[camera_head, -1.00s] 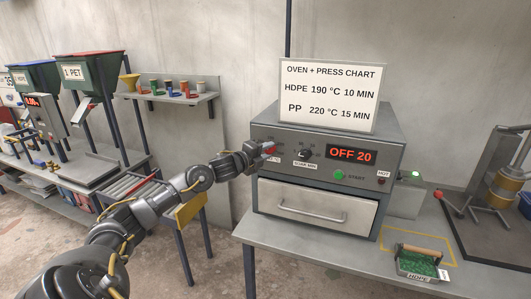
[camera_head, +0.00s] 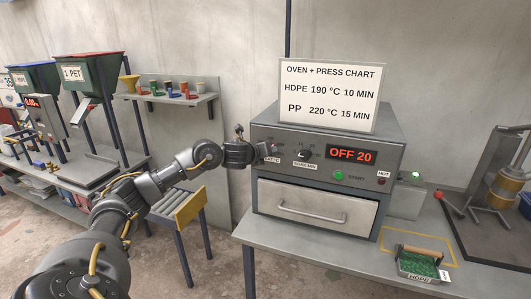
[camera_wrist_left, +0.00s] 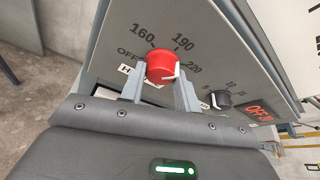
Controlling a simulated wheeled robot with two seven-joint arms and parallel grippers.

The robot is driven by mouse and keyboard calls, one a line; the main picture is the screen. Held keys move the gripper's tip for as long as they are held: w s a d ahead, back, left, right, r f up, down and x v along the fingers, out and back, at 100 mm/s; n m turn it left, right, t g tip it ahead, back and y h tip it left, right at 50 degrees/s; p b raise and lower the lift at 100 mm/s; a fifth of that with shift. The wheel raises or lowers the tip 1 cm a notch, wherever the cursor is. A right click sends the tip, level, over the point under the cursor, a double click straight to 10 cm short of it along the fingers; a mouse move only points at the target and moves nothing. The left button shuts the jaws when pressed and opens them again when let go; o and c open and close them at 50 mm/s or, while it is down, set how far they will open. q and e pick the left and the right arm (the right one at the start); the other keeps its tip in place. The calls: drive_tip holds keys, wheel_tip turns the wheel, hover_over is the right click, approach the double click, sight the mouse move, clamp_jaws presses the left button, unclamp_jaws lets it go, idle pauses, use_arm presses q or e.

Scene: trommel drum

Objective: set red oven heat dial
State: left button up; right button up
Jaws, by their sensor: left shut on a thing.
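The red heat dial (camera_wrist_left: 161,66) sits on the oven's front panel, with OFF, 160, 190 and 220 printed around it. My left gripper (camera_wrist_left: 160,90) is shut on the dial, one finger on each side. The dial's white pointer is toward the right, near the 220 side; its exact setting is unclear. In the head view my left gripper (camera_head: 264,151) is at the panel's left end and mostly hides the dial. The oven display (camera_head: 351,154) reads OFF 20. My right gripper is not in view.
The black soak dial (camera_head: 304,153) is just right of the gripper, with the green start button (camera_head: 338,175) beyond. A chart (camera_head: 329,95) on the oven lists HDPE 190 °C 10 min and PP 220 °C 15 min. A tray of green flakes (camera_head: 422,279) is on the bench.

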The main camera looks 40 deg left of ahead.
use_arm(q)
drive_tip(key=shift+f+m+g+y+b, duration=0.1)
drive_tip(key=shift+m+g+y+b, duration=0.35)
drive_tip(key=shift+m+y, duration=0.65)
drive_tip(key=shift+m, duration=0.3)
drive_tip(key=o, duration=1)
drive_tip(key=p+v, duration=0.1)
drive_tip(key=v, duration=1)
drive_tip(key=shift+a+p, duration=0.15)
drive_tip(key=shift+p, duration=0.2)
